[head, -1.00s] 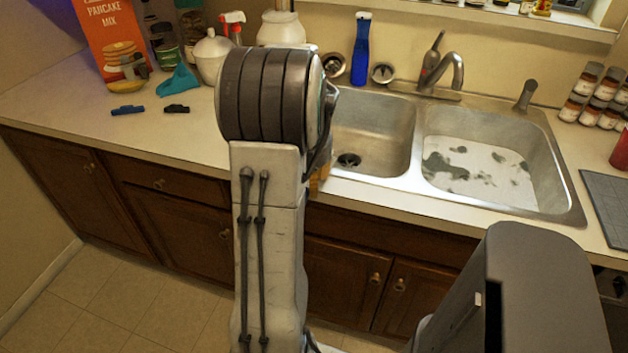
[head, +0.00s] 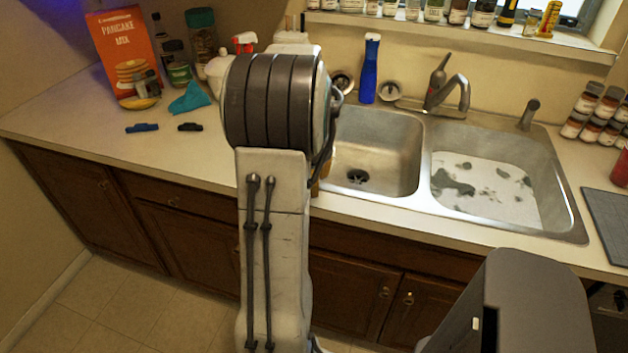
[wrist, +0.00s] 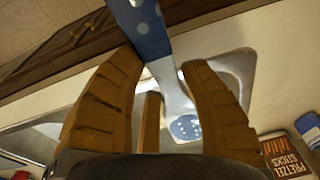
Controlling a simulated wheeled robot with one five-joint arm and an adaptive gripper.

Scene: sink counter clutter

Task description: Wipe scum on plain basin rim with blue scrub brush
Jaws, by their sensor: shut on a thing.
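My gripper (wrist: 158,75) shows in the wrist view with tan ribbed fingers shut on a blue handle with pale spots (wrist: 146,34), which I take as the scrub brush. Its bristles cannot be made out. The double metal sink (head: 428,210) is right of my arm. Its left basin (head: 378,145) is bare with a dark drain. The right basin (head: 556,215) holds a white layer with dark grey patches. Part of a metal basin (wrist: 238,68) lies beyond the fingers in the wrist view. I cannot make out scum on a rim.
A faucet (head: 460,90) and an upright blue bottle (head: 369,75) stand behind the sink. Jars (head: 590,115) and a dark board (head: 608,222) are at right. A pancake mix box (head: 122,50) and a teal cloth (head: 190,98) are at left. The front left counter is mostly clear.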

